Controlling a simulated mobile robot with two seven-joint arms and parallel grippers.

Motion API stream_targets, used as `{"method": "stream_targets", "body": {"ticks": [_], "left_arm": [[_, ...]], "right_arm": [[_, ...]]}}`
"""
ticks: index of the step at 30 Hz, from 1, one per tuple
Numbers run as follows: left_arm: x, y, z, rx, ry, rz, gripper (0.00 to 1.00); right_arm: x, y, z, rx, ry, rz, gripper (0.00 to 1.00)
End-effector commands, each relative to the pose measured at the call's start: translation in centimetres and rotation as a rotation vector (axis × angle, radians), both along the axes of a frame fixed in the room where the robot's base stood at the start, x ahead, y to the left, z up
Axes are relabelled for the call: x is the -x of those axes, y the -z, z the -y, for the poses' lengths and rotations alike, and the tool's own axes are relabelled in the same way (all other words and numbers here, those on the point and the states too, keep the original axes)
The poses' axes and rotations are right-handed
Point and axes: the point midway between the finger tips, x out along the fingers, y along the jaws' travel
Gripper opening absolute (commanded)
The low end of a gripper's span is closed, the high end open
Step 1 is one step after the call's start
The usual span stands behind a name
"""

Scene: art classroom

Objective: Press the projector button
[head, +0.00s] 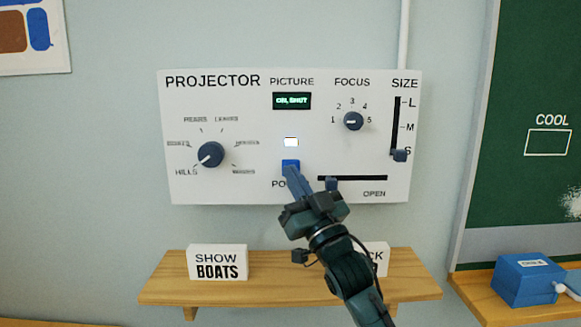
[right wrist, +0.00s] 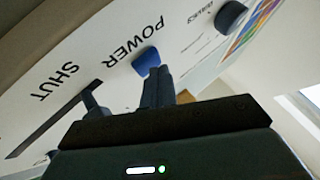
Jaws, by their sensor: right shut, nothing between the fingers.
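The white projector panel (head: 240,120) is on the wall. Its blue power button (head: 291,164) sits above the partly hidden POWER label; it also shows in the right wrist view (right wrist: 146,61). My right gripper (head: 292,177) is shut and empty, its fingertips just below the button and overlapping its lower edge. In the right wrist view the fingertips (right wrist: 158,73) are right at the button; I cannot tell whether they touch it. The small display (head: 291,101) appears to read "ON, SHUT", and a white light (head: 291,142) glows below it. My left gripper is out of view.
The picture dial (head: 211,155) points to HILLS. A focus knob (head: 353,121), a size slider (head: 400,155) at S and a shutter slider (head: 333,184) at its slot's left end surround the button. A wooden shelf (head: 290,287) with cards, including SHOW BOATS (head: 217,262), is below.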

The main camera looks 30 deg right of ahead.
Motion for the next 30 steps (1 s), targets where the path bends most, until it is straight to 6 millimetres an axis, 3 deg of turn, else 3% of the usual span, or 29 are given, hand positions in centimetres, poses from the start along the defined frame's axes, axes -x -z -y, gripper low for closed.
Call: {"method": "stream_targets", "body": {"ticks": [11,30], "left_arm": [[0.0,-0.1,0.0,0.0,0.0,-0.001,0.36],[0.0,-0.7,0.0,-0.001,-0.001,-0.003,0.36]], "right_arm": [[0.4,0.0,-0.3,-0.001,-0.001,0.0,0.0],[5.3,0.0,-3.2,0.0,0.0,-0.001,0.0]]}}
